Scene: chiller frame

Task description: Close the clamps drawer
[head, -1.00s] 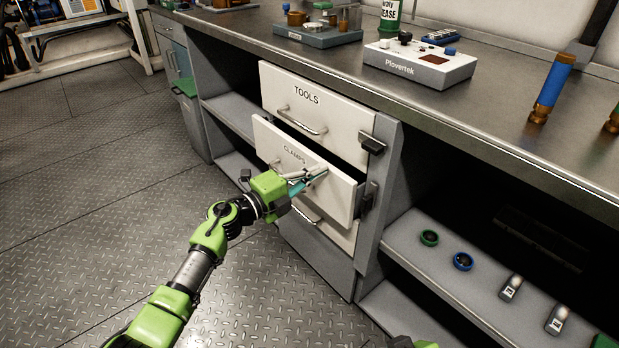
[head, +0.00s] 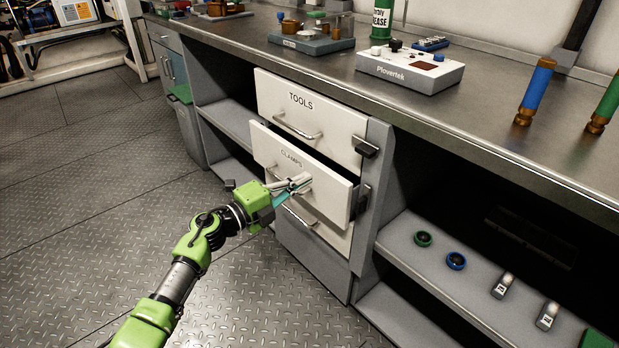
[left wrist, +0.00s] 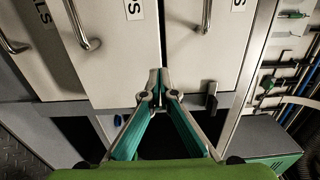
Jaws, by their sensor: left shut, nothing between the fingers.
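The clamps drawer (head: 328,187) is the middle white drawer of the bench. Its front stands out from the cabinet, with a dark gap above it. My left gripper (head: 305,183) is shut and empty, with its fingertips at the drawer's front, to the right of its label. The gripper hides most of the handle in the head view. In the left wrist view, the shut fingertips (left wrist: 157,76) lie over the clamps drawer's front (left wrist: 115,70), apart from its handle (left wrist: 90,40). I cannot tell whether they touch the front. My right gripper is not in view.
The tools drawer (head: 310,115) above looks shut. Another drawer (head: 318,232) lies below. An open shelf (head: 405,242) to the right holds two rings and labelled pieces. The bench top (head: 440,112) carries a Plovertek device (head: 410,70). The floor (head: 80,240) in front is clear.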

